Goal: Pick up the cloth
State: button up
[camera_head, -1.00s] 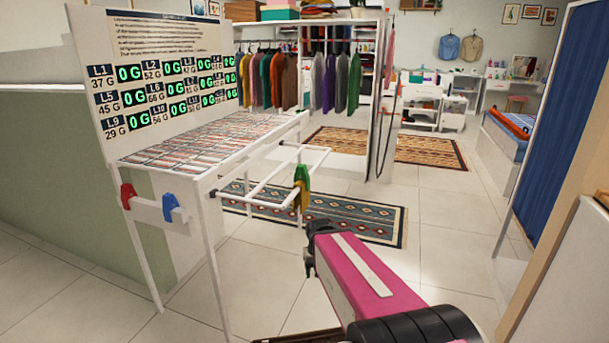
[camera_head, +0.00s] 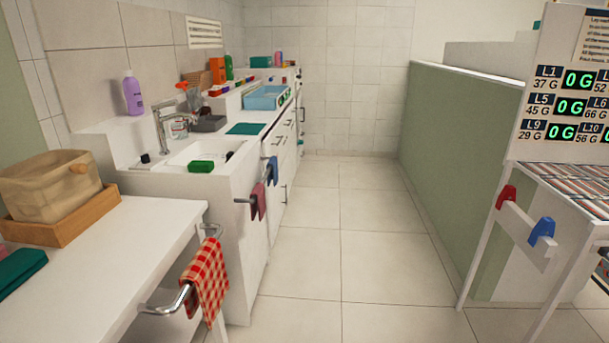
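Several cloth-like things show, and I cannot tell which one the task means. A red-and-white checked cloth (camera_head: 207,281) hangs over a metal rail (camera_head: 165,306) on the front of the white table at lower left. A maroon cloth (camera_head: 258,202) and a blue cloth (camera_head: 272,171) hang from rails on the sink cabinet front. A flat teal piece (camera_head: 245,129) lies on the counter behind the sink. A dark green folded item (camera_head: 18,272) lies at the left edge of the white table. My gripper is not in view.
The tiled aisle (camera_head: 350,235) is clear. A low green wall (camera_head: 442,150) and white stand (camera_head: 520,225) border it right.

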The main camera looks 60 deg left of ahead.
aim_at(274, 175)
jog(key=u, duration=2.85)
jog(key=i+l, duration=0.1)
jog(key=i, duration=0.25)
jog(key=i+l, duration=0.1)
jog(key=i, duration=0.25)
jog(key=u, duration=0.05)
